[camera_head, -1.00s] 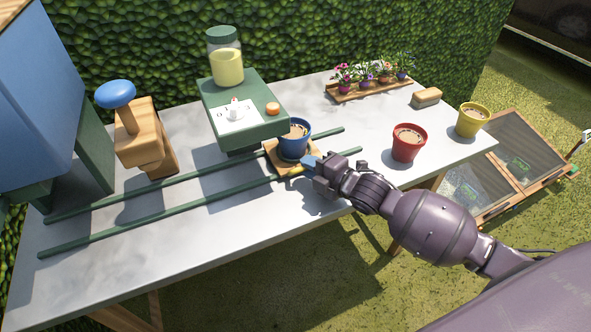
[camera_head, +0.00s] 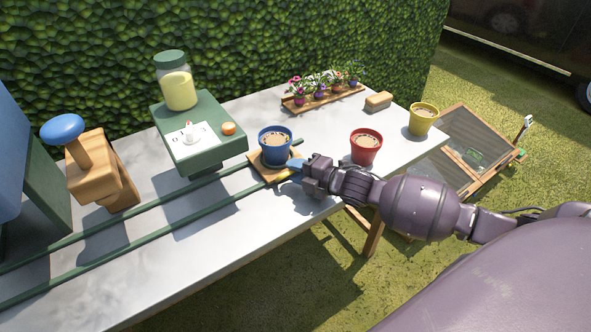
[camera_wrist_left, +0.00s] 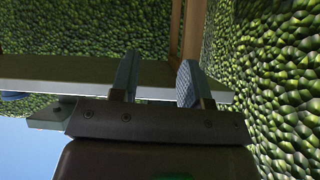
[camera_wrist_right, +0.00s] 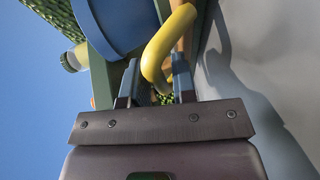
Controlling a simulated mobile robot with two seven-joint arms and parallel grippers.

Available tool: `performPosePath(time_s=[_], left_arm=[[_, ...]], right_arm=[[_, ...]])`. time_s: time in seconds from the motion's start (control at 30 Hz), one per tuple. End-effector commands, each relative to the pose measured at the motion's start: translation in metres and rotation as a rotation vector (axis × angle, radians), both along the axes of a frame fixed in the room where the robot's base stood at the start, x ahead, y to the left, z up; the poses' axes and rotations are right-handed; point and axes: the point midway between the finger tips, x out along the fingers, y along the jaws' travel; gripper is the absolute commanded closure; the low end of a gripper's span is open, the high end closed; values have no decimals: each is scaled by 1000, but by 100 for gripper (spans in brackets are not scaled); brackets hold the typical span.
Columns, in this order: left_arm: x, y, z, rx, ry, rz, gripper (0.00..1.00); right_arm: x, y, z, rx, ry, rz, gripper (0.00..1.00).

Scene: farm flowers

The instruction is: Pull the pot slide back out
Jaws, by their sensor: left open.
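The blue pot (camera_head: 275,146), filled with brown soil, stands upright on the wooden pot slide (camera_head: 261,174). The slide sits on two green rails (camera_head: 118,246), to the right of the green dispenser (camera_head: 198,140) and near the rails' right ends. My right gripper (camera_head: 297,170) is at the slide's right side. My left gripper (camera_wrist_left: 157,85) is open and empty in the left wrist view, and is not in the head view.
A red pot (camera_head: 366,147) and a yellow pot (camera_head: 422,119) stand on the table to the right. A flower tray (camera_head: 322,98) and a wooden block (camera_head: 378,101) are at the back. A wooden press with a blue knob (camera_head: 62,129) stands at the left.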

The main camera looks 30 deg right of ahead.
Motion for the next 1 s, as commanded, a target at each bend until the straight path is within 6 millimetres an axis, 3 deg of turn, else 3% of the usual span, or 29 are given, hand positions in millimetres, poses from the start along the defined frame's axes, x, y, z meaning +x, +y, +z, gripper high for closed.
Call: performPosePath(time_s=[0.1, 0.47, 1.0], left_arm=[[2, 0, 1, 1, -4, -2, 57], [6, -1, 4, 1, -12, -4, 57], [-4, 0, 7, -4, -1, 10, 57]], right_arm=[[0, 0, 0, 0, 0, 0, 61], [-5, -2, 2, 0, -1, 0, 61], [-77, -36, 17, -1, 0, -1, 61]])
